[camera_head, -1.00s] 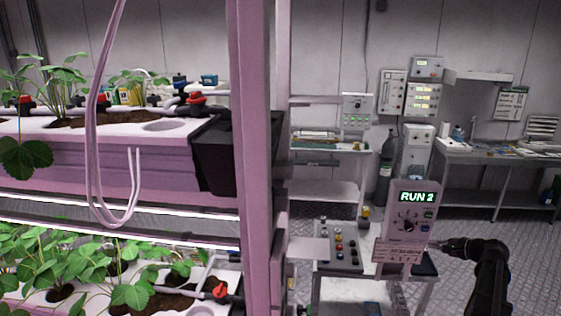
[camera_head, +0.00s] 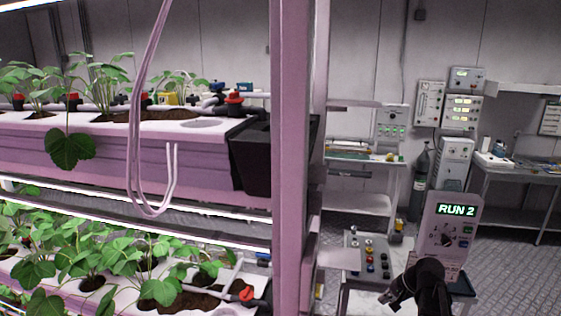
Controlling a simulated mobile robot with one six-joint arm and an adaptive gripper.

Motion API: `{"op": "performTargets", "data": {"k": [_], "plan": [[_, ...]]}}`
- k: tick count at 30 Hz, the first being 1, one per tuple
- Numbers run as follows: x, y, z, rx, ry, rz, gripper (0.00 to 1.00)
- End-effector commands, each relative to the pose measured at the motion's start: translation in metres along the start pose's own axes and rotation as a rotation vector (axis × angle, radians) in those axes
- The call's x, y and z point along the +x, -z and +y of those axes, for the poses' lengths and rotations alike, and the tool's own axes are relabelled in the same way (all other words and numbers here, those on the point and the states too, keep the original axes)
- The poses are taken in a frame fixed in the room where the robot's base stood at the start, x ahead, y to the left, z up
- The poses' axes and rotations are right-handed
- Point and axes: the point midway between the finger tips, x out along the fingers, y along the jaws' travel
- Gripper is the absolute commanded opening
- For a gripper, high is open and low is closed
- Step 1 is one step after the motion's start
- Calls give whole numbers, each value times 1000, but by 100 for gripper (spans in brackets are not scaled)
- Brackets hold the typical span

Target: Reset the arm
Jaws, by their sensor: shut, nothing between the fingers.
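My black arm shows at the lower right, bent over at the top. My gripper (camera_head: 388,297) is at its left end, small and dark grey, pointing left and a little down. It is shut with nothing in it. It hangs in front of the bench with the button panel; I cannot tell whether it touches anything. The arm covers the lower part of a grey control box (camera_head: 432,232) whose green display reads RUN 2.
A pink rack post (camera_head: 290,160) stands left of the arm. Strawberry plants grow in an upper trough (camera_head: 90,160) and on a lower tier. A button panel (camera_head: 352,262) lies close to the gripper. Open floor (camera_head: 510,270) is at the right.

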Motion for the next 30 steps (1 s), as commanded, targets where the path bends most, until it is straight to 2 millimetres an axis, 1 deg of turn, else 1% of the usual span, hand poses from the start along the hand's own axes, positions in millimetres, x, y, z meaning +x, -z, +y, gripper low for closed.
{"op": "performTargets", "data": {"k": [1, 9, 15, 18, 21, 24, 30], "plan": [[10, -18, -4, -43, -34, -17, 0], [42, -84, -14, -255, -219, -84, 0], [58, -130, -16, -415, -352, -128, 0], [63, -150, -15, -489, -415, -147, 0], [66, -166, -14, -550, -468, -161, 0], [67, -176, -14, -596, -507, -170, 0], [68, -184, -13, -633, -542, -178, 0]]}}
